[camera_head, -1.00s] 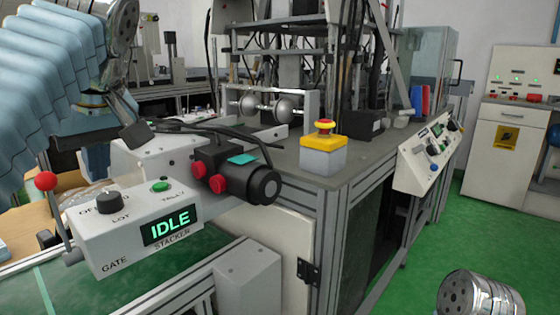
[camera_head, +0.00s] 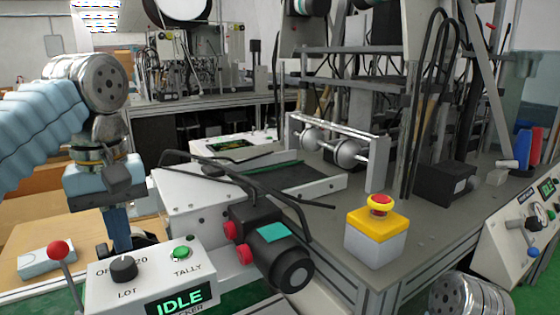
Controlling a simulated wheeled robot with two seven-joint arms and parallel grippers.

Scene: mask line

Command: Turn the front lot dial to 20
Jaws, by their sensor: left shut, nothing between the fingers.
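The stacker control box (camera_head: 220,271) is at the lower left in the head view. Its black LOT dial (camera_head: 124,268) stands on top, with OFF at its left and 20 at its right. I cannot make out where the dial points. My left gripper (camera_head: 121,246) points down just behind the dial, its closed fingers partly covering the labels. It holds nothing, and I cannot tell whether it touches the dial. My right gripper is out of view.
A green TALLY button (camera_head: 181,253) and a red-knobbed lever (camera_head: 60,250) flank the dial. The display (camera_head: 180,300) reads IDLE. A black motor (camera_head: 272,255) and a yellow emergency-stop box (camera_head: 376,232) stand to the right.

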